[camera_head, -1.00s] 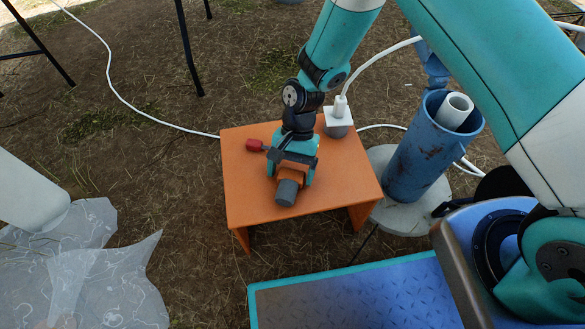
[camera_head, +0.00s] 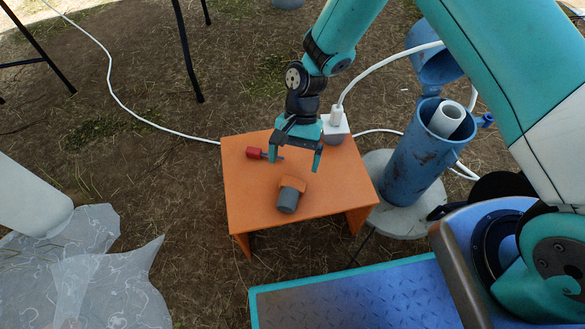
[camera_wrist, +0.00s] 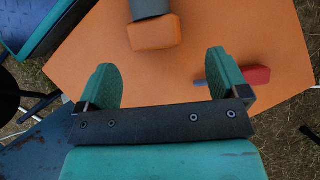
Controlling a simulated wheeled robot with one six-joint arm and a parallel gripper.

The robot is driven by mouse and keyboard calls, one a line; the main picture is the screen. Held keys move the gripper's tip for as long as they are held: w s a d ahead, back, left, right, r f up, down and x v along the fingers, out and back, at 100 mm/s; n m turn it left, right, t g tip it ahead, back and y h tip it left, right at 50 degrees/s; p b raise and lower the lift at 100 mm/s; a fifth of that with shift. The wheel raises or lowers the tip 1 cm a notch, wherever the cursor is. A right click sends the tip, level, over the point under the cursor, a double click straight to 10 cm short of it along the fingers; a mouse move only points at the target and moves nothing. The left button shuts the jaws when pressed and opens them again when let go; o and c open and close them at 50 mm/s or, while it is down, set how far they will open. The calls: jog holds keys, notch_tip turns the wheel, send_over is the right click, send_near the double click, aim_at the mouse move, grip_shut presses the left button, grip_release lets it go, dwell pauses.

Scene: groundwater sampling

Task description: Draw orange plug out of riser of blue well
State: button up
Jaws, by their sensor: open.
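The orange plug (camera_head: 292,184), with its grey round end, lies on the orange table. It also shows in the wrist view (camera_wrist: 154,33), just beyond the fingertips. My gripper (camera_head: 295,163) is open and empty above the table, slightly behind the plug and apart from it. The blue well (camera_head: 413,155) is an upright pipe at the right. Its white riser (camera_head: 447,118) stands inside and shows an open top with no plug in it. The blue well's lid (camera_head: 437,60) stands tilted open behind it.
The orange table (camera_head: 245,195) also bears a red-handled tool (camera_head: 254,153) and a white-and-grey device (camera_head: 335,127) with a white cable at its back right corner. Black stand legs (camera_head: 187,50) are at the back. A plastic sheet (camera_head: 100,280) lies front left.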

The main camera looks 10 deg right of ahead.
jog(key=p+v, duration=0.4)
jog(key=v, duration=0.7)
jog(key=shift+w+r, duration=0.15)
jog(key=shift+r, duration=0.2)
jog(key=shift+d, duration=0.1)
jog(key=s+d+r+n+t+y, duration=0.1)
jog(key=s+r+n, duration=0.2)
jog(key=r, duration=0.6)
jog(key=s+r+n+t, duration=0.2)
jog(key=s+r+n, duration=0.1)
jog(key=r, duration=0.6)
jog(key=s+d+r+n+t, duration=0.1)
jog(key=s+d+r+n, duration=0.2)
jog(key=s, duration=0.4)
jog(key=s+d+r+n+t, duration=0.1)
jog(key=s+r+n, duration=0.2)
jog(key=s+r, duration=0.4)
notch_tip(320, 180, up, 37)
jog(key=p, duration=3.8)
jog(key=shift+s+y+p, duration=0.25)
jog(key=shift+y+p, duration=0.15)
